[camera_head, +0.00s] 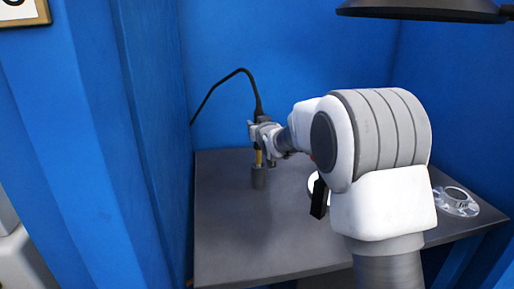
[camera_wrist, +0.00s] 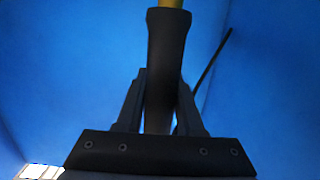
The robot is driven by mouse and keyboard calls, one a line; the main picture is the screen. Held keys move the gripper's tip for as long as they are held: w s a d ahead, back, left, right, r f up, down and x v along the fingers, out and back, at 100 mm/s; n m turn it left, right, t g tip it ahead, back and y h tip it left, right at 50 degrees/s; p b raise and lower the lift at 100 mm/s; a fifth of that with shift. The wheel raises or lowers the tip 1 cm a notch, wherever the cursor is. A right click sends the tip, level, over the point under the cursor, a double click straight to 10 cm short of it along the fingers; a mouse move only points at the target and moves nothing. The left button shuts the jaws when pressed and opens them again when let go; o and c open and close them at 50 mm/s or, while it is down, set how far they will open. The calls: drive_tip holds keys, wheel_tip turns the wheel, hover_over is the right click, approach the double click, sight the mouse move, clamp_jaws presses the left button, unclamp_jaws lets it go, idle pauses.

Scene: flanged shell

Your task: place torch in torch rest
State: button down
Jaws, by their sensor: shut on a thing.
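My gripper (camera_head: 261,134) is shut on the torch, above the left back part of the table. The torch has a black handle (camera_wrist: 166,60) and a brass neck (camera_head: 258,157) that points down. A black cable (camera_head: 237,73) rises from its top and bends to the left. The torch rest, a short grey cylinder (camera_head: 258,178), stands on the table right under the brass neck. The neck's lower end meets the rim of the rest in the picture; I cannot tell whether it is inside or behind it. In the wrist view my gripper's fingers (camera_wrist: 163,88) flank the handle.
The dark grey table (camera_head: 240,235) is bare at the front left. A clear flanged part (camera_head: 456,200) lies at its right edge. A white round thing (camera_head: 312,185) is mostly hidden behind my arm. Blue walls (camera_head: 290,50) enclose the table at the back and sides.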

drive_tip(key=shift+f+b, duration=0.65)
drive_tip(key=shift+f, duration=1.8)
drive_tip(key=c, duration=1)
unclamp_jaws()
drive_tip(key=shift+f, duration=0.15)
drive_tip(key=o, duration=0.5)
drive_tip(key=p+v, duration=0.1)
drive_tip(key=v, duration=1.1)
